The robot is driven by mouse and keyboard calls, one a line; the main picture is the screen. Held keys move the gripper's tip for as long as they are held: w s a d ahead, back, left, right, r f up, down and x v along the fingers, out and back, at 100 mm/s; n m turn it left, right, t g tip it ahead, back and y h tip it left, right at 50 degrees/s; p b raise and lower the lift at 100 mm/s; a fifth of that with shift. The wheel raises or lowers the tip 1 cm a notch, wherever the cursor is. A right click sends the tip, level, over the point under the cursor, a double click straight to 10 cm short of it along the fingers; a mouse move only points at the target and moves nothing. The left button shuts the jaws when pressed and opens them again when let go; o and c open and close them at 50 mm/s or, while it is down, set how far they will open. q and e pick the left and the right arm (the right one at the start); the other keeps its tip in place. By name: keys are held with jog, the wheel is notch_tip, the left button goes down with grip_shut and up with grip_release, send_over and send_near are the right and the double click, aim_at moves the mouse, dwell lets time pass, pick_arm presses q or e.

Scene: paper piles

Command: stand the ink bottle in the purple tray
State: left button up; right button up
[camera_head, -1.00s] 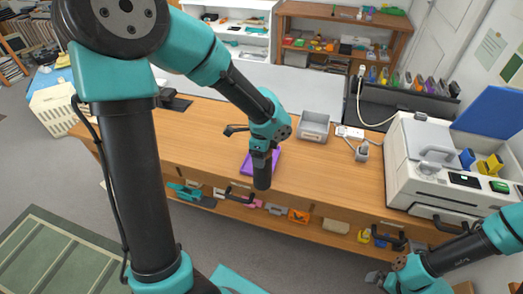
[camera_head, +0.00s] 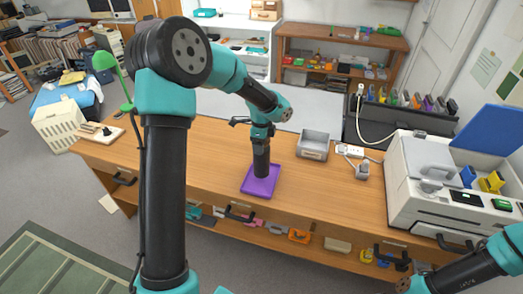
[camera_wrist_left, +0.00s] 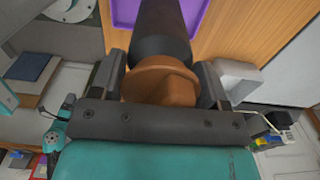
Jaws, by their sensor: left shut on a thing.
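The ink bottle (camera_head: 261,163) is dark and upright, hanging below my left gripper (camera_head: 261,138) in the head view. The left wrist view shows its brown cap (camera_wrist_left: 160,84) between the two fingers of my left gripper (camera_wrist_left: 160,80), which is shut on it. In the head view the bottle's lower end overlaps the purple tray (camera_head: 261,189), a flat square tray on the desk.
A grey open bin (camera_head: 313,146) stands behind and right of the tray. A white cable and small device (camera_head: 362,170) lie right of it. A large white printer (camera_head: 435,180) fills the right end. The wooden desk left of the tray is clear.

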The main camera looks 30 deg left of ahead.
pick_arm(q)
jog(key=shift+f, duration=1.85)
jog(key=o, duration=1.3)
notch_tip(320, 180, up, 12)
jog(key=shift+r, duration=0.15)
